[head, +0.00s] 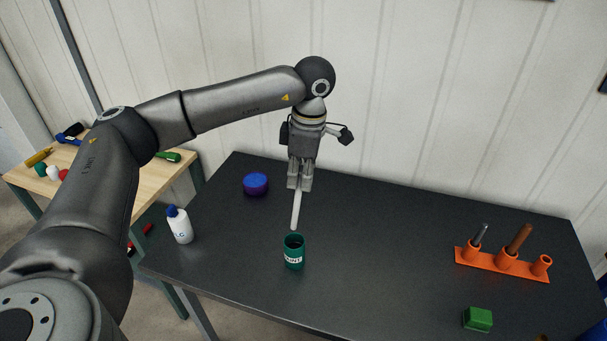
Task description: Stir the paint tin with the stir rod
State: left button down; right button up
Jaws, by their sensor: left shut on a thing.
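The paint tin (294,256) is a dark green open can with a white "PAINT" label, standing upright on the dark table. The stir rod (296,210) is a pale, thin stick. My left gripper (299,185) is shut on the upper end of the rod and holds it pointing down, slightly tilted. The rod's lower tip shows just above and behind the tin's mouth and looks to be outside it. The exact height and depth gap cannot be told. My right gripper is not in view.
The dark table (380,260) also holds a blue round container (255,184), a white bottle with a blue cap (180,225), an orange rack (500,264) with tools, and a green block (477,319). A wooden side table (135,180) stands left. Space right of the tin is clear.

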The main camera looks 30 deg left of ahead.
pick_arm(q)
jog(key=shift+s+f+b, duration=0.2)
jog(key=shift+f+b, duration=0.4)
jog(key=shift+f, duration=0.5)
jog(key=shift+f+b, duration=0.35)
jog(key=shift+f, duration=0.35)
notch_tip(320, 180, down, 8)
jog(key=b, duration=0.6)
jog(key=shift+f, duration=0.2)
jog(key=shift+a, duration=0.1)
